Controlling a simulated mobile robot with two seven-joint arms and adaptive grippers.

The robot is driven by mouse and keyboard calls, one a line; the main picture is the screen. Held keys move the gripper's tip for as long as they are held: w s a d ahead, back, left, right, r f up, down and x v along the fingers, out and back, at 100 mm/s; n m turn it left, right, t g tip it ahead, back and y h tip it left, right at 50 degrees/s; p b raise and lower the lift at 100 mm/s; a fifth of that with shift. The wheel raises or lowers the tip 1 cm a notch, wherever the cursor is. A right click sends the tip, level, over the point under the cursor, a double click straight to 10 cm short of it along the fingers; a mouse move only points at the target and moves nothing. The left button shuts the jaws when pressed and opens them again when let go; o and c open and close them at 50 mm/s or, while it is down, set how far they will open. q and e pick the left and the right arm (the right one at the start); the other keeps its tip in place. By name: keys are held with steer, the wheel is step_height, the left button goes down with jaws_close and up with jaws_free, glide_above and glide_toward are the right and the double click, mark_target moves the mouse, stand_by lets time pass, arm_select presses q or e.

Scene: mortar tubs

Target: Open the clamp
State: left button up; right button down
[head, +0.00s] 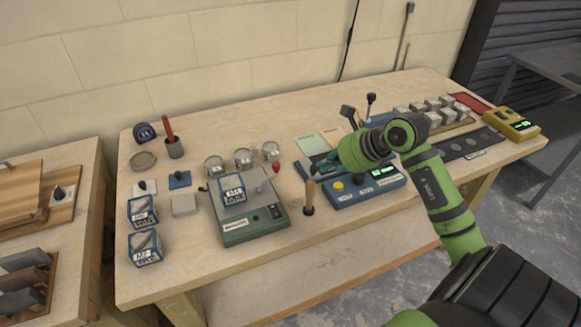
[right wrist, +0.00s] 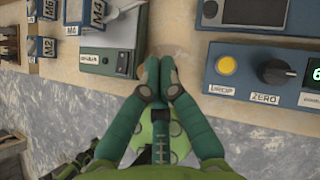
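I cannot single out the clamp for sure. The likeliest thing is a blue fixture (head: 376,118) near the back of the bench, with black-knobbed levers (head: 371,98) standing up. My right arm hides part of it, and I cannot tell its state. My right gripper (head: 317,171) points left and down above the gap between the green device and the blue box. In the right wrist view its fingers (right wrist: 160,62) are together, with nothing visible between them. A wooden-handled tool (head: 310,192) stands just below the fingers in the head view. My left gripper is not in view.
A blue box (head: 342,199) with a yellow button is right of the fingers; a green device (head: 250,232) is left. Grey cubes (head: 433,107) and a yellow meter (head: 512,124) stand at right. Labelled boxes (head: 144,248) stand at left. The bench front (head: 345,232) is clear.

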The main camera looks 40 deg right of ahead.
steer(key=p+x, duration=0.2)
steer(key=x, duration=0.7)
steer(key=shift+w+a+f+p, duration=0.2)
steer(key=shift+w+p, duration=0.1)
steer(key=shift+p, duration=0.1)
steer(key=shift+w+a+r+p, duration=0.15)
steer(key=shift+w+p, duration=0.15)
steer(key=shift+w, duration=0.3)
steer(key=shift+w+a+f+p, duration=0.15)
steer(key=shift+w+p, duration=0.1)
steer(key=shift+w, duration=0.3)
steer(key=shift+w+a+f, duration=0.1)
steer(key=shift+w+a, duration=0.1)
steer(key=shift+w, duration=0.4)
